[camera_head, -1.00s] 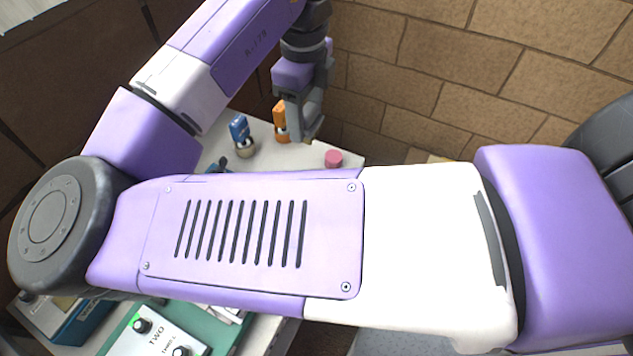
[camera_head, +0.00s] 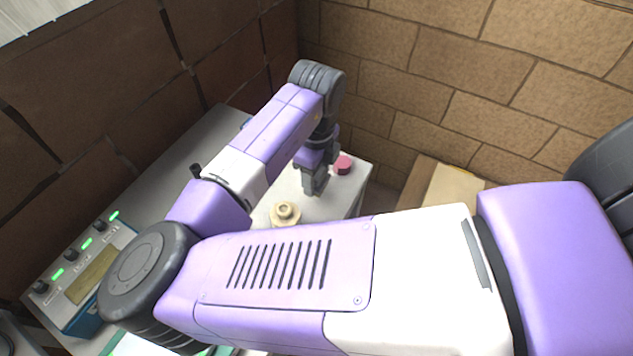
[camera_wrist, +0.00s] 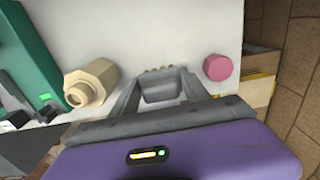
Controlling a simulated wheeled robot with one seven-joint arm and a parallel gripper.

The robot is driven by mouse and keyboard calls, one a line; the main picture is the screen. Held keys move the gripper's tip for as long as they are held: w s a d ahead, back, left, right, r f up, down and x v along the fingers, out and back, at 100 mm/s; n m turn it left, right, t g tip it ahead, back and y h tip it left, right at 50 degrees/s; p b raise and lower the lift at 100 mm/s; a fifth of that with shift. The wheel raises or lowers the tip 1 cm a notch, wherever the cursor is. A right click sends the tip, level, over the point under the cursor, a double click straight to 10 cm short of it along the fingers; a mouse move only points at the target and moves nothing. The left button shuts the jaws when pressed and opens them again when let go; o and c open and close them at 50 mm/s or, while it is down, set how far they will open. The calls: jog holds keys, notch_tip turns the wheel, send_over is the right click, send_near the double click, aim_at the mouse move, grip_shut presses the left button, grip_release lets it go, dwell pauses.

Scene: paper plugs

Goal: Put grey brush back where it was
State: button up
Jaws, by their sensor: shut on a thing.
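My gripper (camera_head: 315,188) points down low over the pale table top, just left of a pink round piece (camera_head: 343,165) in the head view. In the wrist view its fingers (camera_wrist: 160,80) are closed in on a grey piece (camera_wrist: 160,92), which I take to be the grey brush. Small tan tufts show just past the fingertips. Most of the brush is hidden by the fingers, and I cannot tell whether it touches the table.
A beige stepped piece (camera_head: 285,212) stands left of my gripper; it also shows in the wrist view (camera_wrist: 92,84). A control box (camera_head: 85,275) with green lights is at the left. Brick walls close the back. A cardboard box (camera_head: 445,190) is beyond the table's right edge.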

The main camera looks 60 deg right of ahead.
aim_at(316, 185)
jog(key=shift+f, duration=1.75)
jog(key=shift+f, duration=0.15)
jog(key=o, duration=1.2)
